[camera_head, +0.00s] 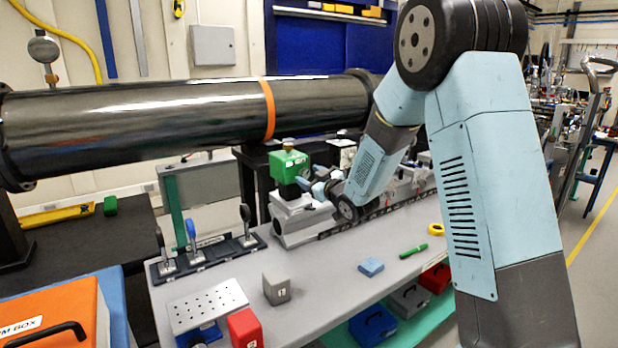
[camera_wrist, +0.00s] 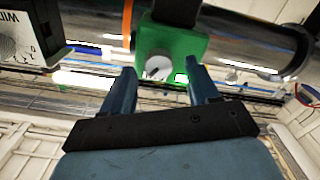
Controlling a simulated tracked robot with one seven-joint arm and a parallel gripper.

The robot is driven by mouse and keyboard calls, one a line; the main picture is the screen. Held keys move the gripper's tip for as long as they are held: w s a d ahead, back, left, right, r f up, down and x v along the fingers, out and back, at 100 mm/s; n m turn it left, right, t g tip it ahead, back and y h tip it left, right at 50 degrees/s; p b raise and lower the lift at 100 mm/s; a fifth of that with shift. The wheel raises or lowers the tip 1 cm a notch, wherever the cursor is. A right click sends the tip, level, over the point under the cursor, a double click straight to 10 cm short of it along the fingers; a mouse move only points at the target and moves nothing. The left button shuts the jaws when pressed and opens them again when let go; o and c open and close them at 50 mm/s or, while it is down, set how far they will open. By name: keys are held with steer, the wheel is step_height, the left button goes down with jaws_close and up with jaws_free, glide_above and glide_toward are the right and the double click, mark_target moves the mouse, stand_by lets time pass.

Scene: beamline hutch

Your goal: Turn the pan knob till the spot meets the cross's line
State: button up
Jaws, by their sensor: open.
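A green block (camera_head: 288,167) with a small brass-coloured piece on top stands on the grey rail mount, below the long dark tube. In the wrist view the green block (camera_wrist: 185,45) carries a pale round knob (camera_wrist: 158,67) with a dark mark on its face; I take it to be the pan knob. My gripper (camera_wrist: 160,82) is open, its two blue fingers on either side of the knob in the picture. I cannot tell how far the tips are from it. In the head view my gripper (camera_head: 316,186) is beside the block, partly hidden. I cannot make out the spot or the cross.
A dial box marked WIDTH (camera_wrist: 22,40) lies left of the block in the wrist view. The dark tube (camera_head: 150,120) runs above the bench.

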steer(key=v, duration=1.2)
steer(key=shift+s+d, duration=0.25)
steer(key=shift+s, duration=0.05)
steer(key=s+d+r+m+g+h, duration=0.1)
steer(key=s+d+r+m+h, duration=0.25)
steer(key=s+d, duration=0.2)
steer(key=s+d+r+m+g+h, duration=0.25)
steer(key=s+d+h, duration=0.2)
steer(key=d, duration=0.25)
steer(key=s+d+r+m+g+h, duration=0.1)
steer(key=s+m+g, duration=0.1)
steer(key=s, duration=0.9)
steer(key=s+d+r+m+g+h, duration=0.1)
steer(key=s+d+m+g, duration=0.1)
steer(key=s, duration=1)
steer(key=shift+d+m+g, duration=0.2)
steer(key=shift+m+g, duration=0.3)
steer(key=shift+g, duration=0.45)
